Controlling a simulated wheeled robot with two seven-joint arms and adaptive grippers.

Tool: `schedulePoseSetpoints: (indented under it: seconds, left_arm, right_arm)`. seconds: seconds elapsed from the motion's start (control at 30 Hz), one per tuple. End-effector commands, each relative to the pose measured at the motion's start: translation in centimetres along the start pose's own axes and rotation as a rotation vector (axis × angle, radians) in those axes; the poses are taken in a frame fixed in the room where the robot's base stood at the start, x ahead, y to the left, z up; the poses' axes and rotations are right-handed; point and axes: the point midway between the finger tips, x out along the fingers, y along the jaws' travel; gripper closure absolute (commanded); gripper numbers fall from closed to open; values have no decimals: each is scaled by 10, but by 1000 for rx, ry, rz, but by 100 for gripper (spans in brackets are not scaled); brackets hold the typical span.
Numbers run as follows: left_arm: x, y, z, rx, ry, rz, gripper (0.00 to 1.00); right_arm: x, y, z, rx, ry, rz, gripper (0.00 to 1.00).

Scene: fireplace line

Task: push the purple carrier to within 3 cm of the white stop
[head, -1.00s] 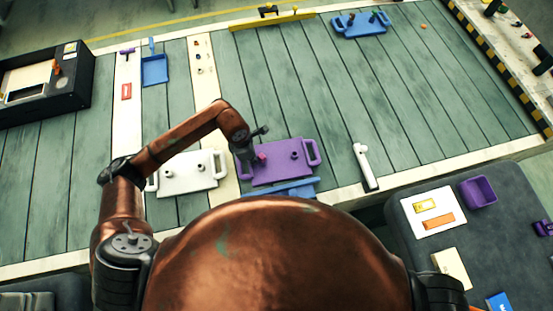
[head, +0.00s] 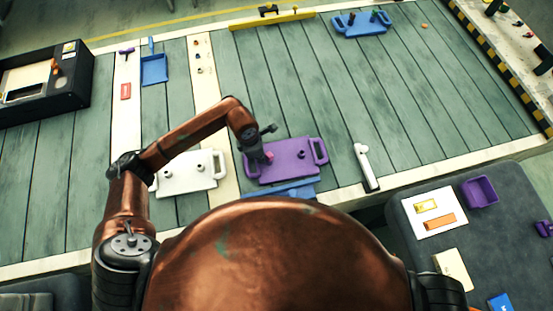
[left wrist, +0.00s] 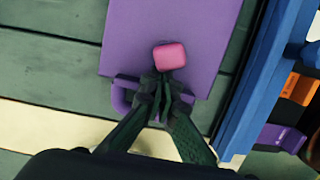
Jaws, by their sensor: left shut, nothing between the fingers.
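The purple carrier (head: 297,163), a flat tray with end handles, lies on the green planks. It also shows in the left wrist view (left wrist: 205,25). A pink block (left wrist: 169,56) stands on its left part. My left gripper (head: 265,157) is shut and empty at the carrier's left end. In the left wrist view its fingertips (left wrist: 163,80) are against or just short of the pink block; contact is not clear. The white stop (head: 366,168), a bar with a rounded head, lies right of the carrier with a gap of bare planks between. My right gripper is not in view.
A white carrier (head: 187,177) lies just left of the purple one. A blue edged piece (head: 292,190) lies close along the purple carrier's near side. A blue carrier (head: 361,26) and yellow bar (head: 272,20) are at the far side. Planks beyond the purple carrier are clear.

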Motion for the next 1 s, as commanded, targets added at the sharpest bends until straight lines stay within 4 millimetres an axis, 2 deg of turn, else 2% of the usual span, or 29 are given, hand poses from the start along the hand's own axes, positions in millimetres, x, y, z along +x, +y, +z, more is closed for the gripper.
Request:
schedulePoseSetpoints:
  seconds: [0.43,1.0]
  left_arm:
    - [2,0,13,2,0,0,100]
    - [3,0,17,1,-1,0,100]
  right_arm:
    - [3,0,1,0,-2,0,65]
    - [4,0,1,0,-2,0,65]
